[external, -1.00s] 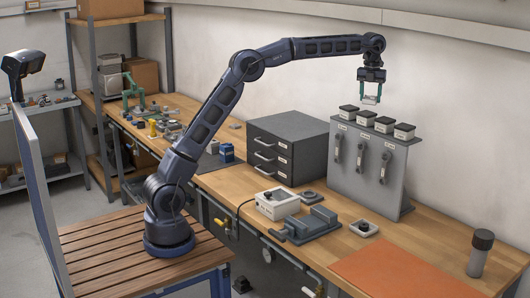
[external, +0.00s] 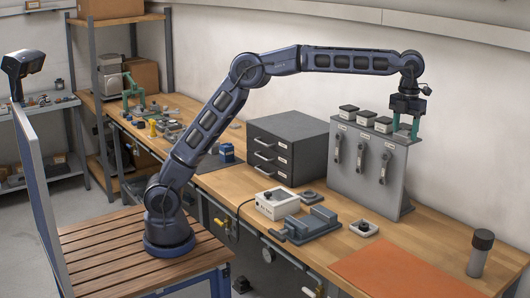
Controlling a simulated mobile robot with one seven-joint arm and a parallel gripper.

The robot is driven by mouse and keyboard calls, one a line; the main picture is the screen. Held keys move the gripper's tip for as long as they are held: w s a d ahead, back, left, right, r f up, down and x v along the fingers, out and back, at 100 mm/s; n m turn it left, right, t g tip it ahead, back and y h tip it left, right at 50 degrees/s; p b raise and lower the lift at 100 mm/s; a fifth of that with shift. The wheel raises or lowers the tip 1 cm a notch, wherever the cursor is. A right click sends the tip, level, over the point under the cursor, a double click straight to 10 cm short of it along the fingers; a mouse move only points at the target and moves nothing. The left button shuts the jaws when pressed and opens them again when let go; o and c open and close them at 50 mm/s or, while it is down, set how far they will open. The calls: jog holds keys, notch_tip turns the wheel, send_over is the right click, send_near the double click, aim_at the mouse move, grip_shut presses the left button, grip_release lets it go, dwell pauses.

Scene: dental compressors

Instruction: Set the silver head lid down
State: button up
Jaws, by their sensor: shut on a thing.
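My gripper (external: 405,135) is at the right end of the top of a grey upright stand (external: 345,185), with its green fingers pointing down. It is shut on the silver head lid, which is small and mostly hidden between the fingers at this distance. The fingers are at the rightmost of the dark-topped boxes on the stand and cover most of it. I cannot tell whether the lid touches that box. The other dark-topped pale boxes, the left one (external: 348,112), the second (external: 366,118) and the third (external: 383,125), stand in a row to the left.
A dark drawer cabinet (external: 290,128) stands left of the stand. A white box (external: 278,207), a grey vise-like fixture (external: 312,227) and a small square piece with a black knob (external: 364,229) lie in front.

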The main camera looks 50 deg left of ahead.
send_over(387, 267)
jog(key=shift+s+d+m, duration=0.3)
jog(key=shift+m, duration=0.1)
jog(key=f, duration=4.4)
jog(key=shift+w+a, duration=0.2)
jog(key=shift+f, duration=0.15)
jog(key=o, duration=1)
jog(key=shift+o, duration=0.2)
